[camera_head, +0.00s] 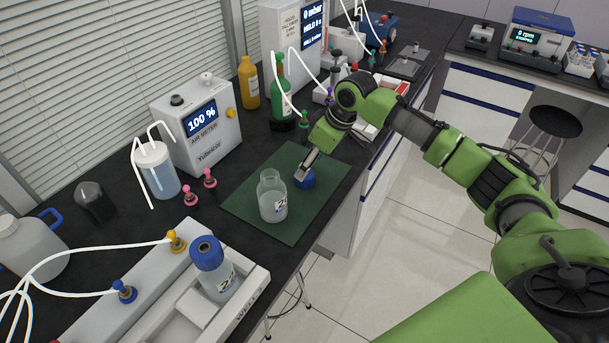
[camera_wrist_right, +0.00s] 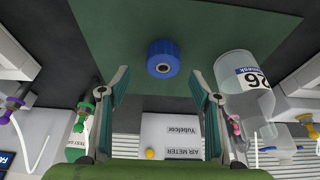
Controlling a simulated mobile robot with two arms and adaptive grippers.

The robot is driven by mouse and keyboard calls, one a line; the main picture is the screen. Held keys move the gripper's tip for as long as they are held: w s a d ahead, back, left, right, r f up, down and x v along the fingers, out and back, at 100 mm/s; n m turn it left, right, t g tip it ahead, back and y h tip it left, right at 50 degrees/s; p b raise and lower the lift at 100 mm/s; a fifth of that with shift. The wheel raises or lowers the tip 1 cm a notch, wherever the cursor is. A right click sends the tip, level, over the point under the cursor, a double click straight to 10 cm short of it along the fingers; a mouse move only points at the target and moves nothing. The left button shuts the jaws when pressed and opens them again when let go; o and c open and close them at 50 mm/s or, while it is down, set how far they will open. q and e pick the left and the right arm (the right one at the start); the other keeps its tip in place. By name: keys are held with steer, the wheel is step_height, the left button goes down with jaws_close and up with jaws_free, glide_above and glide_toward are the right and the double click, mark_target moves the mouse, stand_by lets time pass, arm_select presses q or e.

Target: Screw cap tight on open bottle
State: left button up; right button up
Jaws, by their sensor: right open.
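The open bottle (camera_head: 272,197) is clear with a label and stands upright without a cap on the dark green mat (camera_head: 240,212). It also shows in the right wrist view (camera_wrist_right: 245,88), to the right of the fingers. The blue cap (camera_head: 306,180) lies on the mat to the right of the bottle. In the right wrist view the blue cap (camera_wrist_right: 163,58) is ahead of the fingers, with a small hole in its middle. My right gripper (camera_wrist_right: 163,88) is open and empty, its fingers spread wider than the cap and apart from it. My left gripper is not in view.
A capped bottle (camera_head: 213,265) sits in a white device (camera_head: 180,300) at the front. The air meter box (camera_head: 195,125), a beaker with tubes (camera_head: 157,170) and a green bottle (camera_head: 281,95) stand behind the mat. The bench edge runs close along the mat's right side.

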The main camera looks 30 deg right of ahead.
steer(key=shift+a+p+x, duration=0.15)
steer(key=shift+p+x, duration=0.15)
steer(key=shift+x, duration=0.7)
steer(key=shift+a+p+x, duration=0.1)
steer(key=shift+p+x, duration=0.2)
steer(key=shift+x, duration=0.75)
steer(key=shift+f, duration=0.55)
steer(key=c, duration=1.1)
